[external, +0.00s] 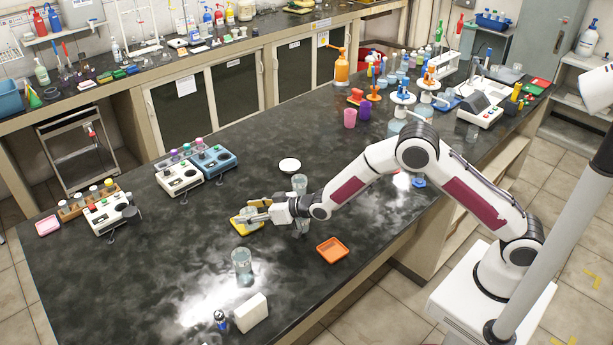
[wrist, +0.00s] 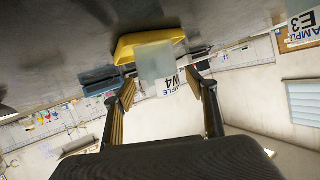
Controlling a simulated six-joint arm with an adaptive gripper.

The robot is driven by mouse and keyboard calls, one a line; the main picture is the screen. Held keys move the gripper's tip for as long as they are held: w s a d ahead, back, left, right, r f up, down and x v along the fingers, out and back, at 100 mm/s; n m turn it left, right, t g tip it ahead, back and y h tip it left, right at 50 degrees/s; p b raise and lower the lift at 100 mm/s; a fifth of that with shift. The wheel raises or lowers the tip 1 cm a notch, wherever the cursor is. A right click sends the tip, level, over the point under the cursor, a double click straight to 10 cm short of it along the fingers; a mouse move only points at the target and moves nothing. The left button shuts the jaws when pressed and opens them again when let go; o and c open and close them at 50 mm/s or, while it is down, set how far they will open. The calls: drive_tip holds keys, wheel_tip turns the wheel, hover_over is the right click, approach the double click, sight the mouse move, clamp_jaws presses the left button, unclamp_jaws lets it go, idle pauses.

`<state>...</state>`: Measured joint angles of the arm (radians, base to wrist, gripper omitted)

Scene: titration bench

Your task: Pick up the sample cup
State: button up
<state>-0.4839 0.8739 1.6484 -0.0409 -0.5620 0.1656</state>
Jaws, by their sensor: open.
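A pale translucent cup (wrist: 155,62) with a white label reading "W4" is in the wrist view. It is at the yellow tray (wrist: 150,42); whether it stands in or in front of it, I cannot tell. My gripper (wrist: 166,90) is open, one finger to each side of the cup's label end. No contact shows. In the external view my gripper (external: 252,217) is low over the yellow tray (external: 243,228), and the cup there is hard to make out. Another cup, labelled "E3" (wrist: 301,22), is at the wrist view's upper right.
A clear beaker (external: 242,266) stands in front of the yellow tray. Clear glassware (external: 300,184) stands by my wrist, near a white dish (external: 289,165). An orange tray (external: 332,250) lies at right, a white block (external: 250,313) near the front edge. The bench left of the yellow tray is clear.

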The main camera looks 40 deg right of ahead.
drive_tip(key=c, duration=1.4)
drive_tip(key=shift+o, duration=0.2)
wheel_tip(320, 180, up, 10)
drive_tip(key=shift+r, duration=0.15)
idle(0.4)
